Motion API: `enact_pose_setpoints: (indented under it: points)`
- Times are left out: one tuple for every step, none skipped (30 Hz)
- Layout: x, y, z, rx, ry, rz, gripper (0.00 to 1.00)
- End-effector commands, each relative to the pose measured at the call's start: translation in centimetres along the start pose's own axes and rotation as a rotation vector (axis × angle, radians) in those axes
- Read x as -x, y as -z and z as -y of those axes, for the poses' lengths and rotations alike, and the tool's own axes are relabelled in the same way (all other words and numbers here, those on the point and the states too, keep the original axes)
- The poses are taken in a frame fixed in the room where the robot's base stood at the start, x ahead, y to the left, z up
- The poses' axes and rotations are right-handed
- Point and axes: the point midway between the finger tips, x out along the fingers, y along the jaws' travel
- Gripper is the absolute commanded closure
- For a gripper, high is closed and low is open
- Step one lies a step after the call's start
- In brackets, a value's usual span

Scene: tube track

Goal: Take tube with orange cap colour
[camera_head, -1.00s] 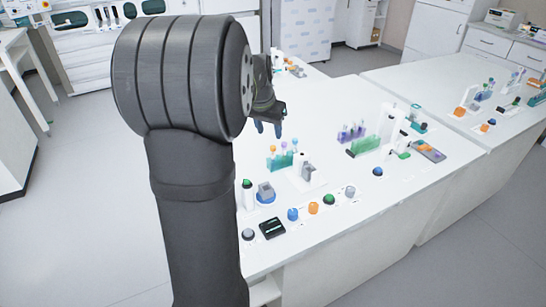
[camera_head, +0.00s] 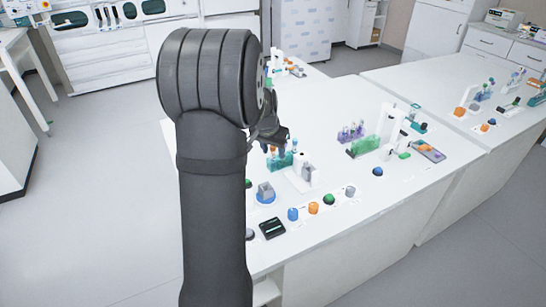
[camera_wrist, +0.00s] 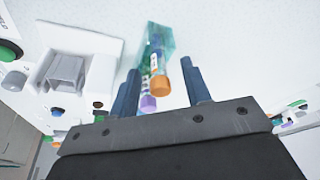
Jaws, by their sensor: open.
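The tube with the orange cap (camera_wrist: 161,89) stands in a teal rack (camera_wrist: 166,38) in the wrist view, beside a tube with a purple cap (camera_wrist: 148,103). My gripper (camera_wrist: 160,85) is open and empty. In the head view my gripper (camera_head: 272,147) is over the left end of the same teal rack (camera_head: 281,162). It partly hides the tubes there.
A white device with a grey block (camera_wrist: 70,72) stands left of the rack. A second rack with purple parts (camera_head: 351,133) and a green block (camera_head: 363,146) stand farther right. Several coloured knobs, including a blue one (camera_head: 293,214), line the table's front.

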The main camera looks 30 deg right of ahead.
Motion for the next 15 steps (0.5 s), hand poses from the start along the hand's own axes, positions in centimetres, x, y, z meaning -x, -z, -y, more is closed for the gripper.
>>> enact_pose_setpoints:
  points:
    - [0.02, 0.01, 0.0, 0.0, 0.0, 0.0, 0.58]
    - [0.02, 0.01, 0.0, 0.0, 0.0, 0.0, 0.64]
    - [0.03, 0.01, 0.0, 0.0, 0.0, 0.0, 0.72]
    - [0.03, 0.01, 0.0, 0.0, 0.0, 0.0, 0.78]
    - [0.03, 0.01, 0.0, 0.0, 0.0, 0.0, 0.84]
    - [0.04, 0.01, 0.0, 0.0, 0.0, 0.0, 0.92]
    - [0.04, 0.01, 0.0, 0.0, 0.0, 0.0, 0.95]
    - [0.04, 0.01, 0.0, 0.0, 0.0, 0.0, 0.95]
    - [0.05, 0.01, 0.0, 0.0, 0.0, 0.0, 0.95]
    - [0.05, 0.02, 0.0, 0.0, 0.0, 0.0, 0.95]
    - [0.05, 0.02, 0.0, 0.0, 0.0, 0.0, 0.95]
    - [0.05, 0.01, 0.0, 0.0, 0.0, 0.0, 0.95]
    - [0.05, 0.02, 0.0, 0.0, 0.0, 0.0, 0.95]
    - [0.06, 0.02, 0.0, 0.0, 0.0, 0.0, 0.95]
    - [0.07, 0.02, 0.0, 0.0, 0.0, 0.0, 0.95]
